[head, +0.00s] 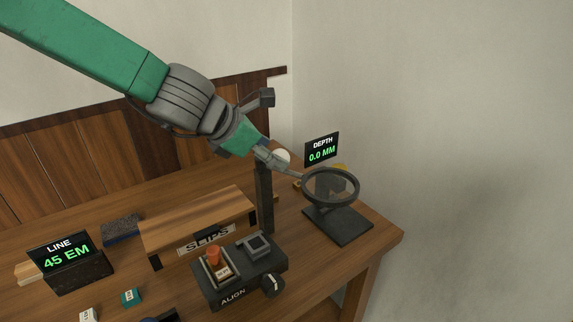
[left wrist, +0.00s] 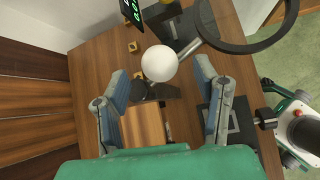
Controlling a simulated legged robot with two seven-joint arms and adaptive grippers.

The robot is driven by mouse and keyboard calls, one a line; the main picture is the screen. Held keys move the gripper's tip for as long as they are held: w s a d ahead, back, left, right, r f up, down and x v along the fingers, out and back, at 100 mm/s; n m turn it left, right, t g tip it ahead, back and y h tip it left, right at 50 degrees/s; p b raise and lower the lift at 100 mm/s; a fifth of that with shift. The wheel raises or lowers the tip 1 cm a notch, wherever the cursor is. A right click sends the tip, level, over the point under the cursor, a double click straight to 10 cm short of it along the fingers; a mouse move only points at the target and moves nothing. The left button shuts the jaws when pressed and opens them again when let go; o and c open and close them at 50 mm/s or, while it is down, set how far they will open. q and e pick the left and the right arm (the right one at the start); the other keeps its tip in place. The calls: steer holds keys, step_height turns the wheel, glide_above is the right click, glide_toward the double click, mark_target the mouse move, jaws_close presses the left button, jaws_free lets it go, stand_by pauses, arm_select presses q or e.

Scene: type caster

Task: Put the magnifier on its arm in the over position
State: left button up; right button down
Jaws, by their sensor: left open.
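The magnifier (head: 356,196) is a dark round ring with a lens on a grey arm. The arm runs from the top of a dark post (head: 266,205) out to the right. In the head view the ring appears in front of and above a black square base (head: 340,228); its height is unclear. A white ball knob (head: 283,156) sits near the post's top; it also shows in the left wrist view (left wrist: 159,63). My left gripper (head: 268,150) is open by the knob, its blue-grey fingers on either side of it in the wrist view. Contact is unclear.
A "SLIPS" box (head: 195,222) and an "ALIGN" device (head: 245,277) with a knob stand left of and in front of the post. The "DEPTH 0.0 MM" display (head: 321,149) is behind the ring. A "LINE 45 EM" display (head: 68,258) is left. Walls close the back and right.

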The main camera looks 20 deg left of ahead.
mark_target(282, 155)
arm_select(q)
steer(key=w+f, duration=0.1)
steer(key=f, duration=0.1)
steer(key=shift+w+a+f, duration=0.35)
steer(key=shift+w, duration=0.05)
steer(key=d, duration=0.3)
steer(key=shift+w+d, duration=0.15)
steer(key=shift+w, duration=0.15)
steer(key=shift+d+r, duration=0.1)
steer(key=shift+d, duration=0.05)
steer(key=shift+c, duration=1.2)
steer(key=c, duration=0.7)
steer(key=shift+a+f, duration=0.25)
steer(key=shift+a, duration=0.9)
jaws_close()
steer(key=shift+s+d, duration=0.2)
steer(key=shift+d, duration=0.15)
arm_select(e)
steer(key=shift+s+a+f, duration=0.15)
steer(key=shift+s+f, duration=0.05)
steer(key=shift+s, duration=0.05)
